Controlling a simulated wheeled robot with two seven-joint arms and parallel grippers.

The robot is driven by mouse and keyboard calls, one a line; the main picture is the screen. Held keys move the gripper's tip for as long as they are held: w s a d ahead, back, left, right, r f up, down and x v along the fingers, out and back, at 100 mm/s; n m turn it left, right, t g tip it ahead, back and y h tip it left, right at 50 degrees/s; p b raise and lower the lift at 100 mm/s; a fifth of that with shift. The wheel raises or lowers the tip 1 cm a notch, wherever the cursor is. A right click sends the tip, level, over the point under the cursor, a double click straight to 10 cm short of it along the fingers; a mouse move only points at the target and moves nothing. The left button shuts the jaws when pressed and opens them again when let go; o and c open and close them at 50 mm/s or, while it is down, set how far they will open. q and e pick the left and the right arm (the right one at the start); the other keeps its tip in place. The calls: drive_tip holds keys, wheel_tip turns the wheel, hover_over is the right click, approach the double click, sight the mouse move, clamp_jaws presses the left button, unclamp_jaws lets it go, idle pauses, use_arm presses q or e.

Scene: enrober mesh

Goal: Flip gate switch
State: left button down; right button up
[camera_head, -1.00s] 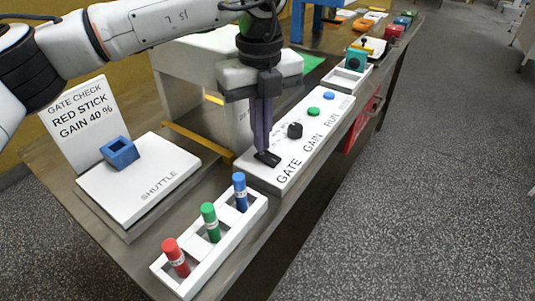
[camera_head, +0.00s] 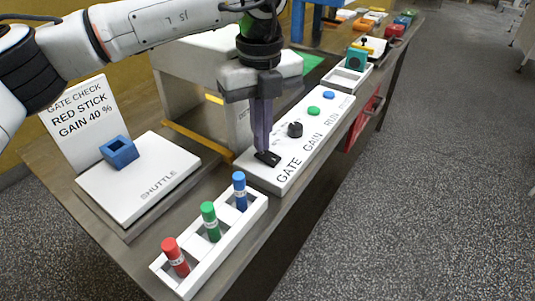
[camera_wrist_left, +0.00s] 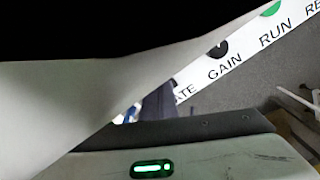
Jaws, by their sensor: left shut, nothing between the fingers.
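The white control panel (camera_head: 262,176) carries a black gate switch (camera_head: 267,158) at its near end, by the word GATE. My left gripper (camera_head: 262,147) is shut and empty, pointing down with its fingertips at the switch. I cannot tell whether the tips touch it, and they hide part of it. In the left wrist view the panel (camera_wrist_left: 195,76) shows its GAIN and RUN labels, and the switch is hidden. My right gripper is not in view.
A black gain knob (camera_head: 295,130), a green button (camera_head: 313,111) and a blue button (camera_head: 329,95) sit farther along the panel. A white rack (camera_head: 232,236) with red, green and blue sticks stands in front. A shuttle plate (camera_head: 160,195) with a blue holder (camera_head: 119,152) lies left.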

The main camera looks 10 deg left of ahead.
use_arm(q)
drive_tip(key=shift+f, duration=0.4)
wheel_tip(320, 180, up, 7)
drive_tip(key=p, duration=0.4)
idle(0.6)
drive_tip(key=shift+s, duration=0.1)
idle(0.3)
